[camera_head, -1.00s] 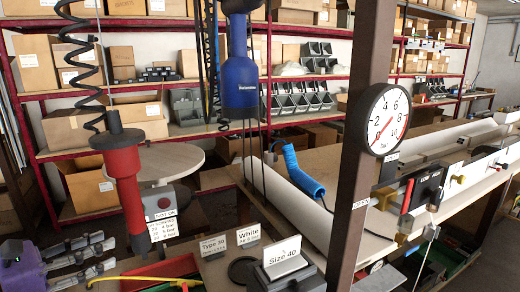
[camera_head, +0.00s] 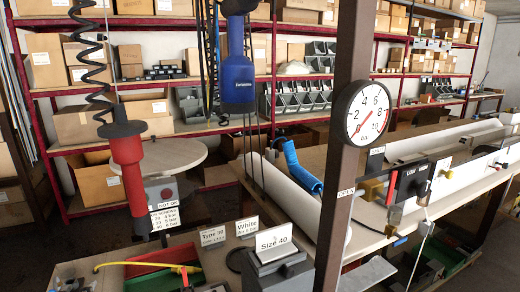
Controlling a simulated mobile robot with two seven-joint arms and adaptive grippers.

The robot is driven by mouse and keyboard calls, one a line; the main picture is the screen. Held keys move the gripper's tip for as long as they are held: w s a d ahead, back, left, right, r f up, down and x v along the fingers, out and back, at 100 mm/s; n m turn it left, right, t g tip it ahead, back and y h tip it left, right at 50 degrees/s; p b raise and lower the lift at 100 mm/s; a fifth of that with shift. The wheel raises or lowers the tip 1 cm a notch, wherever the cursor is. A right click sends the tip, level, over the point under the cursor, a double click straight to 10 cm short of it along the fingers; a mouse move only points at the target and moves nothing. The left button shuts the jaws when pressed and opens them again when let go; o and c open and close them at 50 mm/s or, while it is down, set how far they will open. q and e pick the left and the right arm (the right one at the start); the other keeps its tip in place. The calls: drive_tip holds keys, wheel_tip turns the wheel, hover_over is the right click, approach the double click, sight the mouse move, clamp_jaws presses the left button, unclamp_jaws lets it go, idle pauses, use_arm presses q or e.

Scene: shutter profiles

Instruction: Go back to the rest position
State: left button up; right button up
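Neither gripper shows clearly in the head view now. At the bottom left edge a small dark shape (camera_head: 68,284) shows, and I cannot tell what it is. No held object is visible.
A red tool (camera_head: 128,170) hangs on a coiled cable at the left. A blue tool (camera_head: 238,80) hangs in the middle. A dark post with a pressure gauge (camera_head: 368,113) stands right of centre. Signs such as Size 40 (camera_head: 273,238) stand in front. Shelves with boxes line the back.

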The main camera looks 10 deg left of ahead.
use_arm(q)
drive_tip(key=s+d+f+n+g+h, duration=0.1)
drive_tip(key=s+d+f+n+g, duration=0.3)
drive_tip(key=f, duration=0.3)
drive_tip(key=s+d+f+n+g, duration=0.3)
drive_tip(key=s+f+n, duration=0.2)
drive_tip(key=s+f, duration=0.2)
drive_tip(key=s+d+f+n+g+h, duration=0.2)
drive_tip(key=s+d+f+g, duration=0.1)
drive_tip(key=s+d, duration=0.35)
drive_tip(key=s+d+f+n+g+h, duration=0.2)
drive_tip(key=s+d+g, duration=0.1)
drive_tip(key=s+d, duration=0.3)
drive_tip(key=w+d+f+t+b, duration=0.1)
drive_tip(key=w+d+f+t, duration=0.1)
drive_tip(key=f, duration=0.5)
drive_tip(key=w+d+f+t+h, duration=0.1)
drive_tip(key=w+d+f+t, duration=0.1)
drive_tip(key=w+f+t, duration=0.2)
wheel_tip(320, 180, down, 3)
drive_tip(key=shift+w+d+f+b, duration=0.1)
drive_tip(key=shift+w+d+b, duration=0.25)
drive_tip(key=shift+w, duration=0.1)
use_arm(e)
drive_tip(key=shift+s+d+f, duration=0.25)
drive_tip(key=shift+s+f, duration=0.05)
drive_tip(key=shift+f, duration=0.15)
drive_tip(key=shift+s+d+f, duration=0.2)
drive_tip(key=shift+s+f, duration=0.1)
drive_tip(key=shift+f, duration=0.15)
